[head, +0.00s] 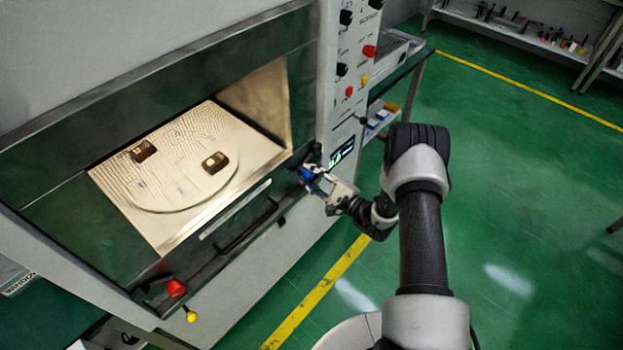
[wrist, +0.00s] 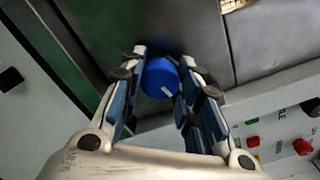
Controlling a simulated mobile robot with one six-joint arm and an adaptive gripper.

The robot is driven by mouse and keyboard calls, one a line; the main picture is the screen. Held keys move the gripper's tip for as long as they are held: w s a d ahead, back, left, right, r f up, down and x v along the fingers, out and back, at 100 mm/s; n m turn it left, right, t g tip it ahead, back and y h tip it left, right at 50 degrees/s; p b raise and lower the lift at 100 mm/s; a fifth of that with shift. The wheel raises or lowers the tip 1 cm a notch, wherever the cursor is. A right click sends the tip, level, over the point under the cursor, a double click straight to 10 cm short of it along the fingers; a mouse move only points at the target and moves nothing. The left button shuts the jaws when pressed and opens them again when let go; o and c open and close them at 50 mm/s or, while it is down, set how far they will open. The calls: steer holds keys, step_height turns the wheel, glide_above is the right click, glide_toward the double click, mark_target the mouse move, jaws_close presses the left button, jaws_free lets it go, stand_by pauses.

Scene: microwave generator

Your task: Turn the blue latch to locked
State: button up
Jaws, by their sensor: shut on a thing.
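The blue latch (wrist: 160,78) is a round blue knob with a short white mark at its lower right in the wrist view. It sits on the dark metal front of the machine. In the head view the blue latch (head: 306,173) shows small at the right end of the door front, partly hidden by my gripper (head: 313,178). In the wrist view my gripper (wrist: 161,72) has one finger on each side of the knob, shut on it. I cannot read from these frames which setting the mark points to.
The microwave chamber (head: 190,160) shows two small dark blocks inside. A control panel (head: 352,70) with black, red and yellow knobs stands close to the right of the latch. A red knob (head: 176,288) and a yellow knob (head: 191,316) sit at lower left.

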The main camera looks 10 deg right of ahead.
steer(key=shift+n+b, duration=0.4)
steer(key=shift+n, duration=0.7)
steer(key=o, duration=1.1)
steer(key=v, duration=1.2)
